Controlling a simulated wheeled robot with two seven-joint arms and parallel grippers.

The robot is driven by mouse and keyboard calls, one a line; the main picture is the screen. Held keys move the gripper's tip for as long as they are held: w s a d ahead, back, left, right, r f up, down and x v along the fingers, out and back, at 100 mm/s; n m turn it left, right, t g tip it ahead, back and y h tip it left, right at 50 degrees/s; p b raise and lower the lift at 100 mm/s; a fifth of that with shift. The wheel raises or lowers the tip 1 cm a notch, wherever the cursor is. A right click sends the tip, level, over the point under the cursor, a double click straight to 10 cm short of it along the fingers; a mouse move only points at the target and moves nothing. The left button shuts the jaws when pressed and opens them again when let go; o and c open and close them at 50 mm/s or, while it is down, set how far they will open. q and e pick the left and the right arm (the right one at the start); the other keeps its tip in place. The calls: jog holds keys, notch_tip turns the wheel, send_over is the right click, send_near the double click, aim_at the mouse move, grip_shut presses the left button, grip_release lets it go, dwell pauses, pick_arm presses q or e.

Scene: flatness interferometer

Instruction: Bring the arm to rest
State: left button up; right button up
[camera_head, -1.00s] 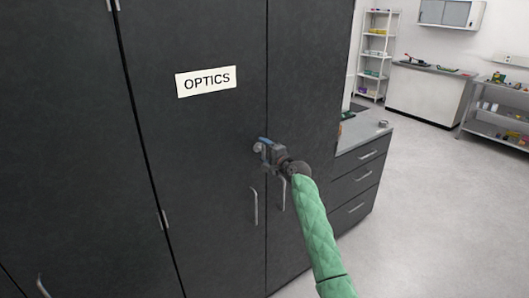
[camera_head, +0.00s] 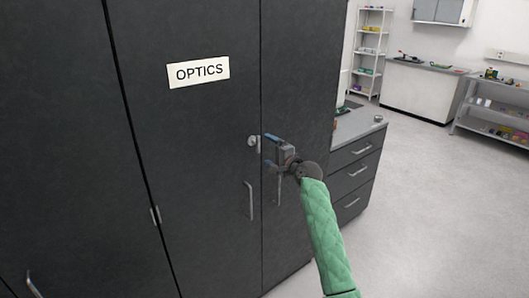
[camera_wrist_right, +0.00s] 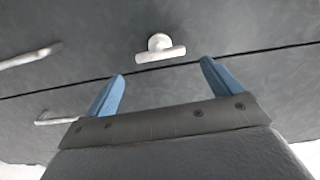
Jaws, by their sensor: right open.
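My right arm, in a green sleeve, reaches up from the lower right in the head view. Its gripper (camera_head: 271,144) is in front of the dark cabinet (camera_head: 205,130), close to the door seam. In the right wrist view its two blue fingers (camera_wrist_right: 163,88) stand wide apart with nothing between them. A silver turn-handle (camera_wrist_right: 160,48) on the cabinet door lies beyond the fingertips, apart from them. The same turn-handle (camera_head: 253,142) shows just left of the gripper in the head view. My left gripper is not in view.
The cabinet has an OPTICS label (camera_head: 198,72) and a vertical pull handle (camera_head: 249,201); its doors look shut. A drawer unit (camera_head: 356,172) with a grey top stands right of it. Open floor (camera_head: 440,200) lies to the right, with a shelf rack (camera_head: 370,50) and a bench (camera_head: 430,88) beyond.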

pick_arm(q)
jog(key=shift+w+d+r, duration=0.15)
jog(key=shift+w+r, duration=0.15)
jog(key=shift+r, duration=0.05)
pick_arm(e)
jog(key=shift+s+d, duration=0.35)
jog(key=shift+s, duration=0.1)
